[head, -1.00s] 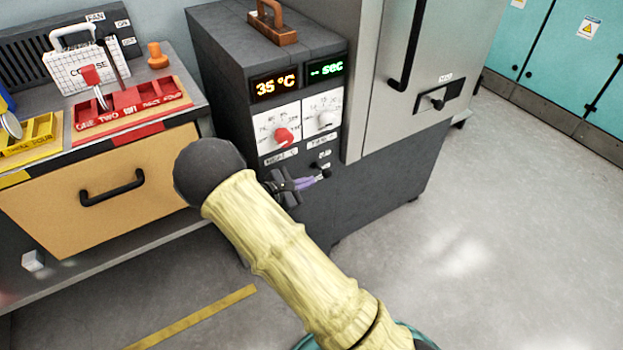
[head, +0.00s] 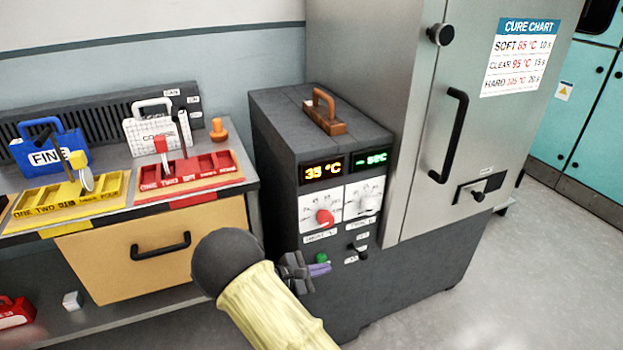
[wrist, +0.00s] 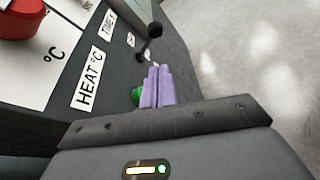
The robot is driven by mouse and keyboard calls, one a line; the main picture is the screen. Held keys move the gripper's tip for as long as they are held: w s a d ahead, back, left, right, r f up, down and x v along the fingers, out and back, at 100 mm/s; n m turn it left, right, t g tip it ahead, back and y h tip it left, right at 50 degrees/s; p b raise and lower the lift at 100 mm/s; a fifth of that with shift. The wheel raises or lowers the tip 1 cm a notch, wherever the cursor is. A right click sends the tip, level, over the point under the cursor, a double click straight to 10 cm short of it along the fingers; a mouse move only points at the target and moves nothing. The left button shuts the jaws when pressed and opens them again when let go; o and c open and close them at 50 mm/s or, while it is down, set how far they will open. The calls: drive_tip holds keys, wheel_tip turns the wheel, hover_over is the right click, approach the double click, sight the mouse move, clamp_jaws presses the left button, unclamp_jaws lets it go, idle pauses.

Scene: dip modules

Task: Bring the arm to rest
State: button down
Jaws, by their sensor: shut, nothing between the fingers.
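My gripper (head: 319,270) is in front of the lower part of the dark control box (head: 282,180), just below its switches. In the wrist view its purple fingers (wrist: 157,86) are together with nothing between them. A green button (wrist: 136,95) shows partly behind the fingers; I cannot tell whether they touch it. It also shows in the head view (head: 321,257). A black toggle lever (wrist: 154,30) stands beyond the fingertips. My arm's yellow sleeve covers the lower middle of the head view.
The box's displays read 35 °C (head: 322,173) and "-- sec". A grey cabinet (head: 415,120) with a black handle stands at the right. At the left, a bench holds a yellow tray (head: 110,193) and a red tray (head: 150,183) above a drawer (head: 120,235). Open floor (head: 500,270) lies at right.

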drive_tip(key=s+d+r+m+g+y, duration=0.3)
drive_tip(key=s+d+m+g+y, duration=0.2)
drive_tip(key=s+d+m+g, duration=0.35)
drive_tip(key=s+d+r+m+t+y, duration=0.1)
drive_tip(key=s+r+m+t+y, duration=0.1)
drive_tip(key=s+r+m+y, duration=0.4)
drive_tip(key=s+d+r+m+t+y, duration=0.1)
drive_tip(key=s+r+m+t+y, duration=0.2)
drive_tip(key=s, duration=0.4)
wheel_tip(320, 180, up, 27)
drive_tip(key=m+h+p, duration=0.1)
drive_tip(key=p, duration=2.6)
drive_tip(key=shift+a+f+g, duration=0.15)
drive_tip(key=shift+g, duration=0.2)
